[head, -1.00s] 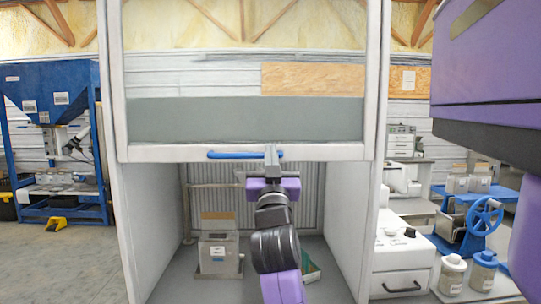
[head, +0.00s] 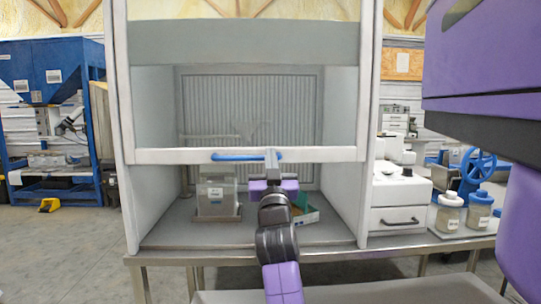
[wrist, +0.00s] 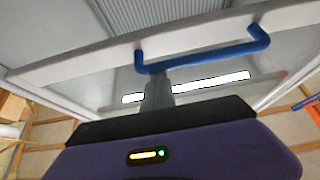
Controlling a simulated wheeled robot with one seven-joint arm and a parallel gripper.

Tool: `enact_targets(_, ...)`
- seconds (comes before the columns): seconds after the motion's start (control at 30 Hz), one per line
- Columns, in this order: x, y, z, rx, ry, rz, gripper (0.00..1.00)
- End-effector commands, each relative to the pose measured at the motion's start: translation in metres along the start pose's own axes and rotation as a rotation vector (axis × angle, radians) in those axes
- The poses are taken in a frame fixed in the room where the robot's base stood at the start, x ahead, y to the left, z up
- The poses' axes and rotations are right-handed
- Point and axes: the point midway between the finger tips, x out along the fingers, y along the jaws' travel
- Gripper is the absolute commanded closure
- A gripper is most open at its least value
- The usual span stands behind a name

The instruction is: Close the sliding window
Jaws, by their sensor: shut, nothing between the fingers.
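The sliding window (head: 300,155) is a clear pane with a white bottom rail in the front of a white cabinet (head: 346,205). It hangs partway down, with an open gap between its rail and the cabinet floor. A blue bar handle (head: 232,157) runs along the rail; it also shows in the wrist view (wrist: 205,57). My gripper (head: 271,156) is at the right part of the handle in the head view. Its fingers are shut and empty, with the tips (wrist: 156,82) against or very close to the bar; exact contact is unclear.
Inside the cabinet stand a grey metal container (head: 216,200) and a green-edged tray (head: 306,212), below and behind the rail. A white machine (head: 400,200) and two jars (head: 448,213) stand to the right. Open floor lies to the left.

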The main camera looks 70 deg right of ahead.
Motion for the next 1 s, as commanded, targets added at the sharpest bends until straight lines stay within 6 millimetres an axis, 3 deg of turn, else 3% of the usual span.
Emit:
enact_targets(0.03, -0.013, -0.001, 0.024, 0.0, -0.006, -0.001, 1.0)
enact_targets(0.1, -0.022, 0.0, 0.039, -0.001, -0.006, 0.0, 1.0)
enact_targets(0.8, -0.109, 0.0, 0.186, -0.001, -0.006, 0.001, 1.0)
enact_targets(1.0, -0.128, 0.0, 0.219, -0.001, -0.005, 0.001, 1.0)
